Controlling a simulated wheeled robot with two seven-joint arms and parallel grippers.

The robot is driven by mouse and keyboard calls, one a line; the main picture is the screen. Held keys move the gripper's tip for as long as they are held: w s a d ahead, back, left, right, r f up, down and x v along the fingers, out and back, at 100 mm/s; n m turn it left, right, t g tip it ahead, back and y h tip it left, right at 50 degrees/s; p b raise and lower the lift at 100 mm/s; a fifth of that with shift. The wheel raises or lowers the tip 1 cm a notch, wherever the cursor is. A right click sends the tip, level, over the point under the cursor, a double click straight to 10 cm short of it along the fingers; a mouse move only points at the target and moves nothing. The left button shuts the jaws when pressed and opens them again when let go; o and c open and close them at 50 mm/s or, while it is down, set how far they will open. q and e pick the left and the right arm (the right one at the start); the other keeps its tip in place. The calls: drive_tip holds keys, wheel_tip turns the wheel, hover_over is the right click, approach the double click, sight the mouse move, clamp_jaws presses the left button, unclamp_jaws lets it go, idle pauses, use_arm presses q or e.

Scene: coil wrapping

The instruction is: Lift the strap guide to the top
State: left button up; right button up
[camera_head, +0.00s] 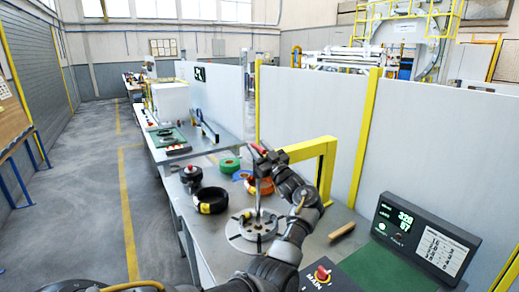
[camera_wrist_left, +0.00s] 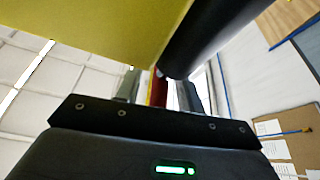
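My left gripper (camera_head: 263,156) is at the upper end of a slim upright post (camera_head: 259,190), beside the yellow frame. A small red part (camera_head: 257,148) shows at its fingertips; I take it for the strap guide, but its shape is unclear. In the left wrist view the two fingers (camera_wrist_left: 158,90) stand apart, with a narrow red and yellow strip (camera_wrist_left: 156,88) between or beyond them. A pale gap shows beside the strip. A dark cylinder (camera_wrist_left: 210,35) crosses close above the fingers. The post rises from a round slotted grey base (camera_head: 251,232). My right gripper is not in view.
A yellow frame (camera_head: 328,165) stands close right of the gripper. Black (camera_head: 210,200), green (camera_head: 229,165) and orange coils lie on the table, left and behind. A display panel (camera_head: 425,236) and a wooden-looking block (camera_head: 342,231) are at right. A red button (camera_head: 321,273) is in front.

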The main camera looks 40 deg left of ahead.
use_arm(q)
clamp_jaws()
drive_tip(key=shift+r, duration=0.1)
